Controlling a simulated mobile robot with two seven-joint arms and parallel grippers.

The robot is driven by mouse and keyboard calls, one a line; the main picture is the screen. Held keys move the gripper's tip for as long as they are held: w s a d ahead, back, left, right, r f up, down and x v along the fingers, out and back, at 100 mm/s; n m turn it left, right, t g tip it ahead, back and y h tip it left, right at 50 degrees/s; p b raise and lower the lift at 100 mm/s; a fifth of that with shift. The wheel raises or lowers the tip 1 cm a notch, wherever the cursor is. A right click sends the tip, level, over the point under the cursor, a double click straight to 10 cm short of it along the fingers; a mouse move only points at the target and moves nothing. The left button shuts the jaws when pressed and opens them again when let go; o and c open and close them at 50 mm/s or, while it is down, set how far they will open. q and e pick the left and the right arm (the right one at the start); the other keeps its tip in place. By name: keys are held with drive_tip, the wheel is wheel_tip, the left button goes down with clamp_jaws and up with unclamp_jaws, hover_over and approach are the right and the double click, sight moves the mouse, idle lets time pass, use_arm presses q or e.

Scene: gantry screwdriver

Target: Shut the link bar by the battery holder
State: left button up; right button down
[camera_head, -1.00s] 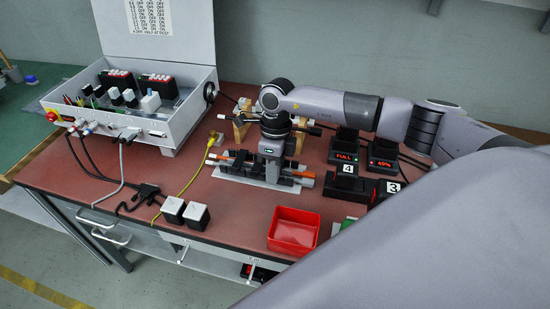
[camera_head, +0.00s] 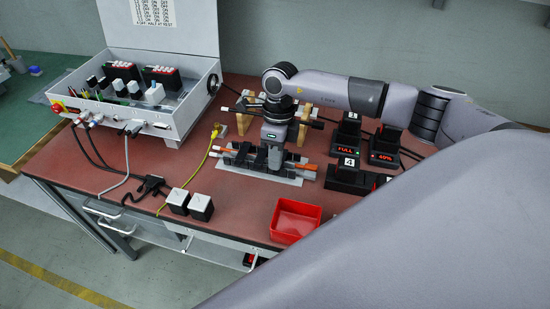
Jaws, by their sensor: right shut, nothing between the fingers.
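My right gripper (camera_head: 272,163) points down over a black fixture with orange-tipped parts (camera_head: 243,160) on a pale plate in the middle of the red-brown bench. Its fingertips are low among the black parts and hard to make out; it is shut with nothing visible held. I cannot tell whether the fingers touch the fixture. The link bar cannot be told apart for sure at this size. A black battery holder marked 4 (camera_head: 347,172) stands to the right, partly covered by my right arm. My left gripper is not in view.
A red tray (camera_head: 296,221) and two black-and-white blocks (camera_head: 190,203) lie in front. Chargers with red displays (camera_head: 383,150) stand at the right. An open grey control box (camera_head: 150,118) with cables stands at the left. A yellow cable (camera_head: 200,165) crosses the bench.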

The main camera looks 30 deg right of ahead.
drive_tip(key=v, duration=0.1)
drive_tip(key=p+v, duration=0.2)
drive_tip(key=shift+s+a+r, duration=0.15)
drive_tip(key=shift+a+r, duration=0.1)
drive_tip(key=shift+r, duration=0.2)
drive_tip(key=s+a+b+v, duration=0.1)
drive_tip(key=v, duration=0.8)
drive_tip(key=shift+s+a+b, duration=0.2)
drive_tip(key=shift+a+b, duration=0.05)
drive_tip(key=shift+b, duration=0.15)
drive_tip(key=shift+r, duration=0.15)
